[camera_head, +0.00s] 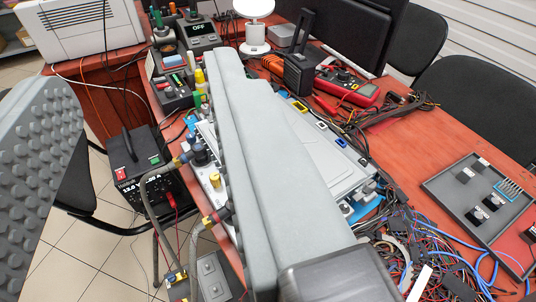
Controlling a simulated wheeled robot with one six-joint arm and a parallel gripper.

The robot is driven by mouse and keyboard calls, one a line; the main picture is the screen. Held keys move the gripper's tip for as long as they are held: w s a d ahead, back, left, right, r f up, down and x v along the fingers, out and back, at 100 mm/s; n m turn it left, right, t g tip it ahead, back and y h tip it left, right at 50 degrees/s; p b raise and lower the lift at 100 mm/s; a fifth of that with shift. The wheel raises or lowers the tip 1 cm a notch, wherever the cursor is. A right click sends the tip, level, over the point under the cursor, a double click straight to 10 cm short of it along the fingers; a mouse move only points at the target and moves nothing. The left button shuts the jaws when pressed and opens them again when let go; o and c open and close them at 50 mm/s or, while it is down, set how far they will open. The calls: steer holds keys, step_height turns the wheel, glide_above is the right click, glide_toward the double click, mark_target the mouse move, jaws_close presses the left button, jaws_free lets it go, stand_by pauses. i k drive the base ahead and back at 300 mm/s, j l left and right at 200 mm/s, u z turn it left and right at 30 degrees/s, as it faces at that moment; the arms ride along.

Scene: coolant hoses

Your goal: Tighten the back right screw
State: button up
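My gripper (148,85) shows as two large grey fingers, the left one with a bumpy pad. The fingers stand wide apart with nothing between them. A silver flat device (335,165) lies on the red table, partly hidden behind the right finger. At its left edge are a dark blue fitting (199,155) and a yellow fitting (215,180). Grey hoses (143,195) with brass-coloured ends hang off that side. The back right screw cannot be made out; the finger covers part of the device.
A black power unit (150,170) stands left of the device. A red multimeter (347,87), a black monitor (345,30) and a soldering station (200,37) stand behind. Tangled wires (400,240) and a grey tray (482,200) lie at the right. Black chairs (490,90) stand beyond the table.

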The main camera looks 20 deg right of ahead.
mark_target(370, 185)
steer(key=z, duration=0.95)
steer(key=k+l+u, duration=0.1)
steer(key=k, duration=0.2)
